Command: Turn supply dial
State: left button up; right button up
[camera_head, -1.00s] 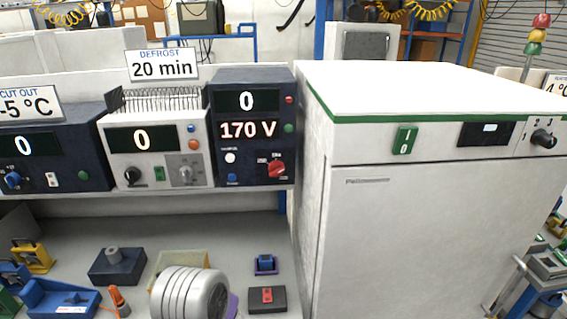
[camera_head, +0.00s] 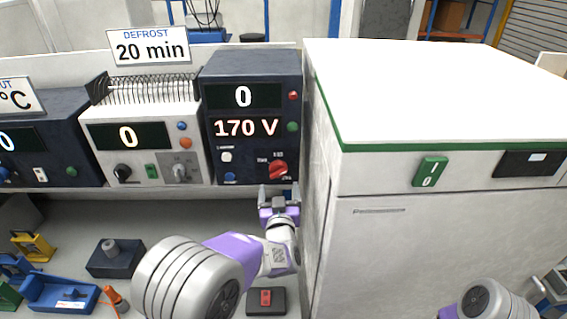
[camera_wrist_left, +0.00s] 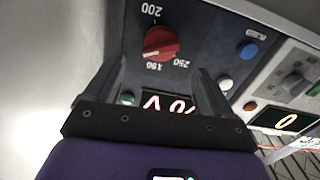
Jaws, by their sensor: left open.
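The supply dial is a red knob (camera_head: 278,169) low on the right of the dark supply unit's front (camera_head: 218,175), which reads 0 and 170 V. In the left wrist view the red knob (camera_wrist_left: 160,43) shows upside down, with the marks 150, 200 and 250 around it. My left gripper (camera_head: 278,190) is open and empty, just below the knob in the head view. In the left wrist view its fingers (camera_wrist_left: 160,75) are spread, with the knob ahead between and beyond their tips. I cannot tell whether they touch it. My right gripper is out of view.
A cream unit (camera_head: 101,175) with grey dial stands left of the supply. A large white cabinet (camera_head: 370,255) with a green switch (camera_head: 430,171) stands close on the right. On the lower bench are a dark block (camera_head: 115,262) and a red-button box (camera_head: 265,308).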

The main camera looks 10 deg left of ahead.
aim_at(279, 175)
pick_arm(q)
jog(key=shift+x, duration=3.55)
jog(key=c, duration=1)
jog(key=shift+p, duration=0.3)
jog(key=shift+c, duration=0.2)
jog(key=m+p, duration=0.1)
jog(key=m, duration=0.2)
jog(key=shift+m, duration=0.3)
jog(key=shift+m+p, duration=0.65)
jog(key=shift+m, duration=0.35)
